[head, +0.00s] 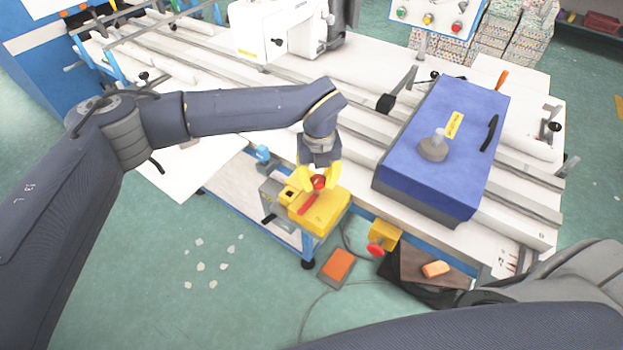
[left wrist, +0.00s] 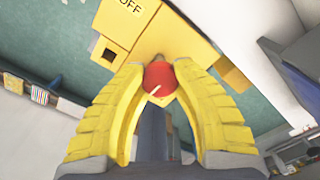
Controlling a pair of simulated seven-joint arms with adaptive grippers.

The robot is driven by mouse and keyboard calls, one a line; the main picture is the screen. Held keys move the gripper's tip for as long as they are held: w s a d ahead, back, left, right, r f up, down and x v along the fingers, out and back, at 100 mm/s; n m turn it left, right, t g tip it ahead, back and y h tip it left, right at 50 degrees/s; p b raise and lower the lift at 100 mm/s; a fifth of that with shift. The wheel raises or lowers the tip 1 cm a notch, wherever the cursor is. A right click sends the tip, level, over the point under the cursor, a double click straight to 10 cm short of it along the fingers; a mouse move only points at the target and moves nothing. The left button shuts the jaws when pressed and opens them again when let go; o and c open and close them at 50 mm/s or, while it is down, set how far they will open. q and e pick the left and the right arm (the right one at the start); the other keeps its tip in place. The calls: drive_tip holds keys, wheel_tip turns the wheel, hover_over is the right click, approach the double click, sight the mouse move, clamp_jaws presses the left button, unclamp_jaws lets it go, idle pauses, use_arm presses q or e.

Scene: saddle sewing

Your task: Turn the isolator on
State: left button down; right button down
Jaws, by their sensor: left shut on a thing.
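The isolator is a yellow box (head: 322,217) on the front edge of the machine, with a red handle (head: 308,204) on its top. A round red knob (head: 319,182) sits between the yellow fingers of my left gripper (head: 320,177). In the left wrist view the fingers (left wrist: 160,88) are closed around the red knob (left wrist: 158,77), which has a white mark. The word OFF shows on the yellow box (left wrist: 155,30) there. My right arm crosses the lower right of the head view, and its gripper is out of frame.
A blue case (head: 440,150) stands on the white machine bed, right of my left gripper. A yellow box with a red button (head: 383,237) is on the front edge. An orange pedal (head: 337,265) and a cable lie on the green floor.

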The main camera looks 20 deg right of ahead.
use_arm(q)
drive_tip(key=shift+s+a+f+n, duration=0.1)
drive_tip(key=shift+s+f+n, duration=0.15)
drive_tip(key=shift+s+n, duration=0.05)
drive_tip(key=c, duration=1.5)
unclamp_jaws()
drive_tip(key=o, duration=0.6)
drive_tip(key=shift+w+r, duration=0.1)
drive_tip(key=shift+w+r, duration=0.1)
drive_tip(key=shift+r, duration=0.25)
wheel_tip(320, 180, up, 12)
drive_tip(key=shift+f, duration=0.25)
